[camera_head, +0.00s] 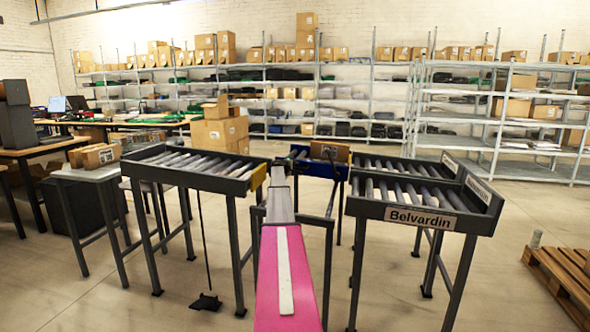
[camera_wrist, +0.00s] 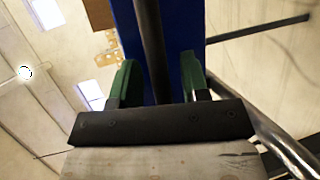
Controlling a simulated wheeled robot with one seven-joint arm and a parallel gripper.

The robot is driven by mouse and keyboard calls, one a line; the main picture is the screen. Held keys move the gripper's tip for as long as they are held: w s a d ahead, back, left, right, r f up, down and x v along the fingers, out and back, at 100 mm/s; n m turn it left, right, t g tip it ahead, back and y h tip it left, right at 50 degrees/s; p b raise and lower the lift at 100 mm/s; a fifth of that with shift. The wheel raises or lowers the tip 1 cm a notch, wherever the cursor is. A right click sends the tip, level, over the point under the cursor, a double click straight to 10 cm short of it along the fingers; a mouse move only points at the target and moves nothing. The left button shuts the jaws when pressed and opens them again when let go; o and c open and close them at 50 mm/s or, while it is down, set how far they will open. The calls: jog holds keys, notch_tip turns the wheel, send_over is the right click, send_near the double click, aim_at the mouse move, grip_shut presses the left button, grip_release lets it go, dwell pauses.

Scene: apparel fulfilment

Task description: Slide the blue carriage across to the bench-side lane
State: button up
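The blue carriage (camera_head: 322,169) sits in the gap between the left roller lane and the right lanes, with a brown carton (camera_head: 330,151) on it. Its blue face (camera_wrist: 183,30) fills the upper middle of the wrist view. A dark bar (camera_wrist: 152,45) stands in front of that face. My gripper (camera_wrist: 162,82) has its two green fingers apart, one on each side of the bar. A narrow gap shows at the right finger; contact at the left one is unclear. In the head view my gripper (camera_head: 298,156) is partly hidden by my arm. The bench-side lane (camera_head: 185,165) is at left, nearest the benches.
Two roller lanes stand at right, the nearer one with a Belvardin sign (camera_head: 433,219). A small table (camera_head: 88,172) with cartons is at left. A wooden pallet (camera_head: 565,275) lies at lower right. Stocked shelves line the back wall.

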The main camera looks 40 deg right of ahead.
jog(key=shift+s+a, duration=0.1)
jog(key=v, duration=1)
jog(key=shift+a, duration=0.3)
jog(key=shift+a+r, duration=0.2)
jog(key=shift+r, duration=0.1)
